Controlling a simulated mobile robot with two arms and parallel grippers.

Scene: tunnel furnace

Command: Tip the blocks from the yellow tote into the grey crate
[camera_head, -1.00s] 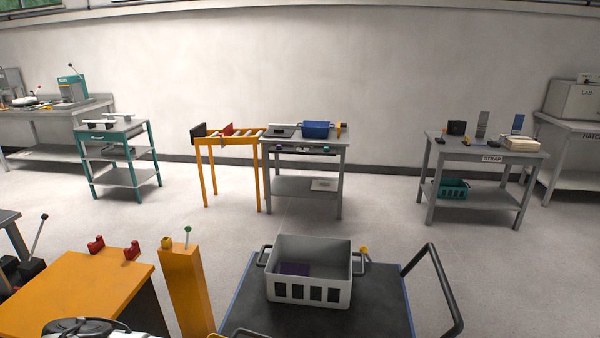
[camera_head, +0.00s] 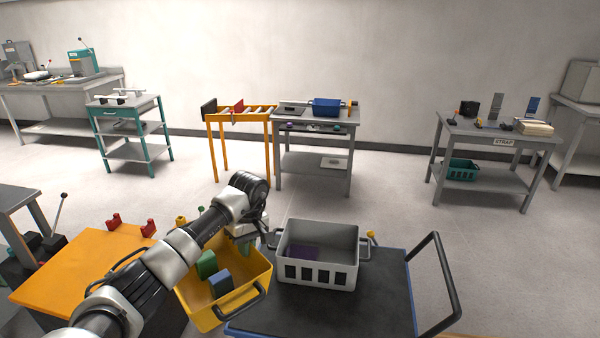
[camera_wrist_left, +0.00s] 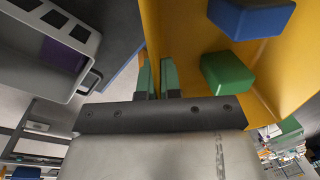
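The yellow tote (camera_head: 262,290) hangs left of the grey crate, between the orange table and the trolley, its open top showing. Inside lie a green block (camera_head: 206,264) and a blue block (camera_head: 220,283); both also show in the left wrist view, green (camera_wrist_left: 228,73) and blue (camera_wrist_left: 250,17). My left gripper (camera_head: 246,248) is at the tote's crate-side far wall; in the left wrist view its green fingers (camera_wrist_left: 157,75) pinch the yellow wall between them. The grey crate (camera_head: 316,273) stands upright on the trolley with a flat purple patch inside. My right gripper is not in view.
The dark trolley top (camera_head: 380,300) has a black push handle (camera_head: 440,275) on its right. The orange table (camera_head: 70,265) with red brackets is at the left. Grey and teal work tables stand farther back, across open floor.

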